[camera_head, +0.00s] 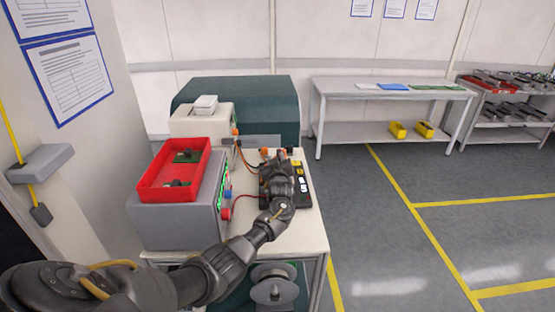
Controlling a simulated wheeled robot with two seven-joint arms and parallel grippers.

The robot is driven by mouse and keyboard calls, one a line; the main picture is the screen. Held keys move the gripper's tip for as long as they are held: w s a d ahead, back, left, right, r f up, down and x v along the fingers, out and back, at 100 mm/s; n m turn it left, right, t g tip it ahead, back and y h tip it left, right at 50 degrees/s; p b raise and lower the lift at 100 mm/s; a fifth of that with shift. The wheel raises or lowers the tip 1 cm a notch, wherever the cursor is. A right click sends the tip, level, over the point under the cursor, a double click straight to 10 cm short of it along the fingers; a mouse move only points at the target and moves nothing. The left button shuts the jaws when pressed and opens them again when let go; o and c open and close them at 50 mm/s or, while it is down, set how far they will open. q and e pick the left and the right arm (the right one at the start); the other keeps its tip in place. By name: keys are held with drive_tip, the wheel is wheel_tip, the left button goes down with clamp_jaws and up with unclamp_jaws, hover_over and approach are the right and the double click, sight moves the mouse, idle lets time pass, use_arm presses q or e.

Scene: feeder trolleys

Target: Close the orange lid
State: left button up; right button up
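My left arm reaches from the lower left over the bench (312,222). My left gripper (277,158) is above a dark device (298,188) with small yellow and white labels, and it hides much of that device. Small orange pieces (288,150) show beside the gripper's far end. I cannot tell whether they belong to the orange lid, and no larger orange lid shows clearly. The gap between the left fingers is too small and dark to read, so I cannot tell open from shut. My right gripper is not in view.
A red tray (139,194) with dark parts sits on a grey box (190,235) left of my gripper. A cream unit (190,124) and a dark green machine (262,98) stand behind. A spool (274,290) is below. The floor to the right is free.

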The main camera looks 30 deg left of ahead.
use_arm(q)
drive_tip(key=shift+w+d+r, duration=0.15)
drive_tip(key=shift+r, duration=0.05)
idle(0.3)
drive_tip(key=b+v, duration=0.1)
drive_tip(key=v, duration=0.9)
drive_tip(key=shift+s+d+b, duration=0.25)
drive_tip(key=shift+s+b, duration=0.05)
drive_tip(key=shift+b, duration=0.05)
